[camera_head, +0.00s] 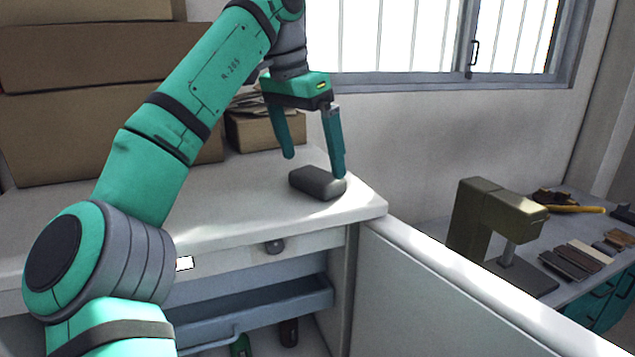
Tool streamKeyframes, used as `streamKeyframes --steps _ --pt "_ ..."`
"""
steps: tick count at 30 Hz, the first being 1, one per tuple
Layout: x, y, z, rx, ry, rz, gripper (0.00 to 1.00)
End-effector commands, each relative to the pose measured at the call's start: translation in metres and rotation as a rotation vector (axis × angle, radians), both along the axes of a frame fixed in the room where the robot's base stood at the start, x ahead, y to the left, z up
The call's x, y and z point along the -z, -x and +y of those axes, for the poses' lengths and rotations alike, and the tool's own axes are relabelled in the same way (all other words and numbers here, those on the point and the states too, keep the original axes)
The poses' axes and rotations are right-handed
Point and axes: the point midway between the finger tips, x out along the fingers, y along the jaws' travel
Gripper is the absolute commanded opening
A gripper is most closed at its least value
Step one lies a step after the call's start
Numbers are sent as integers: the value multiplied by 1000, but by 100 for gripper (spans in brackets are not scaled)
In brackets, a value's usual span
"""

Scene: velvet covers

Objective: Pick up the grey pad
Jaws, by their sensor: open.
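The grey pad (317,183) is a small dark grey block with rounded edges. It lies on the white counter top (230,205), near the counter's right corner. My gripper (314,166) points down over it with its two green fingers spread apart. The right fingertip is at the pad's far right edge in the picture; I cannot tell whether it touches. The left fingertip is behind and to the left of the pad, a little higher. Nothing is held between the fingers.
Cardboard boxes (100,130) are stacked at the back left, with a smaller open box (255,133) behind my gripper. A white partition (470,290) runs from the counter's right side. Beyond it, an olive machine (495,215) stands on a bench. An open drawer (260,305) is below the counter.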

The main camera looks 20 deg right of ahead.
Motion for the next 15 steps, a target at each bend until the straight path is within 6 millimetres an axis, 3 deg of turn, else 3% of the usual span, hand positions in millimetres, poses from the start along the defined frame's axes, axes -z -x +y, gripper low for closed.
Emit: streamKeyframes --steps 9,15 --pt "38 -3 -11 1 1 2 100" --pt "44 -3 -12 1 1 -1 100"
